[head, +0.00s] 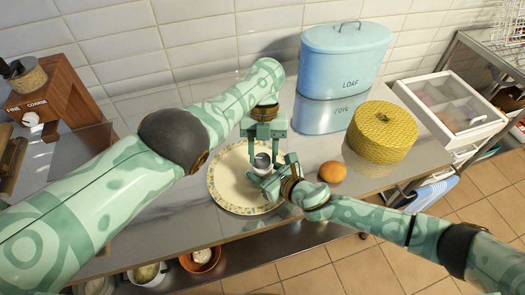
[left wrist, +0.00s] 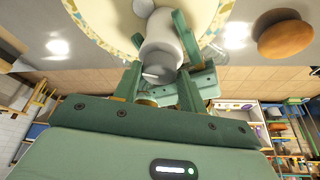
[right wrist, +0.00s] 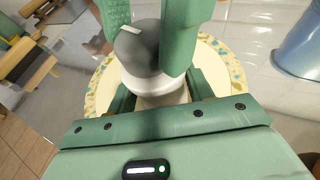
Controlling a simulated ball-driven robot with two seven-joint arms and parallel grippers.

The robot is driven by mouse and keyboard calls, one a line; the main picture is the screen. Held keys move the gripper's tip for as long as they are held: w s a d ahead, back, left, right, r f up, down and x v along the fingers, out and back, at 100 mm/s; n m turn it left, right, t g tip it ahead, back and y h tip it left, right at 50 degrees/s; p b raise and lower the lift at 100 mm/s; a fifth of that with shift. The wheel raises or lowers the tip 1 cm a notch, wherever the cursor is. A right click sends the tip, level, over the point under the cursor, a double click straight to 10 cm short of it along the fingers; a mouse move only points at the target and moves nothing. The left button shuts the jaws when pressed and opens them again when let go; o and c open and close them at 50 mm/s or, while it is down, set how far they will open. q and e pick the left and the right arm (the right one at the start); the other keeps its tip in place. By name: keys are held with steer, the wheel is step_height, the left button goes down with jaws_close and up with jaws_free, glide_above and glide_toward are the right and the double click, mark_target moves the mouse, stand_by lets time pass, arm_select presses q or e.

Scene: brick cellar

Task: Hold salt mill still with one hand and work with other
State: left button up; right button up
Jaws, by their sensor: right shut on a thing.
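The salt mill (head: 262,162), white with a grey top, stands on a cream plate with a patterned rim (head: 218,184). It also shows in the left wrist view (left wrist: 161,45) and the right wrist view (right wrist: 138,47). My right gripper (head: 268,183) is shut on the mill's white body, low down by the plate. My left gripper (head: 263,150) comes from above, pointing down. Its fingers are apart, one on each side of the grey top. Whether they touch the top is hard to tell. The right fingertips are partly hidden behind the mill.
An orange-brown round item (head: 332,172) lies right of the plate. A yellow woven basket (head: 382,130) and a blue LOAF tin (head: 343,65) stand behind it. A wooden box marked FINE and COARSE (head: 62,100) is at the left. The counter's front edge is close.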

mark_target(263, 155)
steer(key=shift+d+f, duration=0.15)
arm_select(q)
steer(key=shift+s+d+r, duration=0.15)
steer(key=shift+d+r, duration=0.05)
steer(key=shift+r, duration=0.25)
step_height(263, 155, up, 9)
steer(key=shift+a, duration=0.2)
stand_by(0.4)
arm_select(e)
steer(key=o, duration=1.2)
steer(key=shift+w, duration=0.1)
